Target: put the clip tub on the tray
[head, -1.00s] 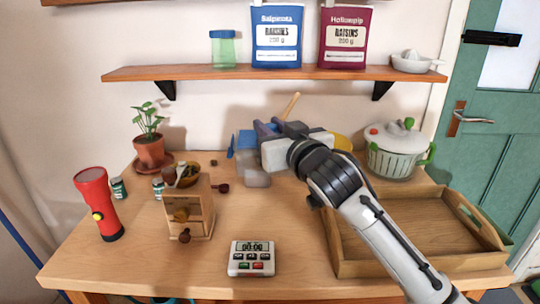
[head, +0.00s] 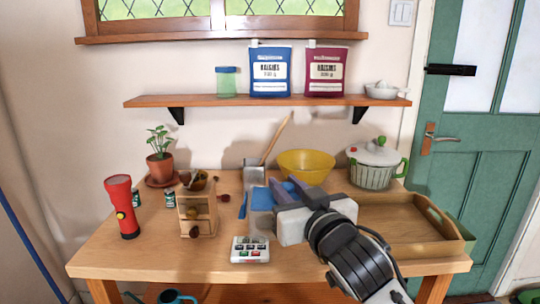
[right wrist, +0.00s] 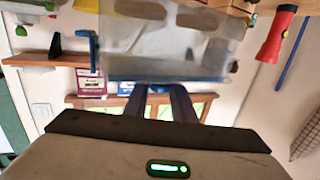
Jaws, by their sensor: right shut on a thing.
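The clip tub (head: 261,203) is a see-through box with a blue lid and a blue latch on its side. My right gripper (head: 284,192) is shut on it and holds it over the middle of the table, behind the timer. In the right wrist view the tub (right wrist: 165,55) hangs between the purple fingers (right wrist: 165,98). The gripper hides part of the tub, and its exact height over the table is hard to tell. The wooden tray (head: 405,216) lies at the table's right end, to the right of the tub. It looks empty. My left gripper is not in view.
A timer (head: 250,250) stands at the table's front. A wooden grinder (head: 197,214) and red flashlight (head: 122,208) are at left. A shelf (head: 270,100) runs above.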

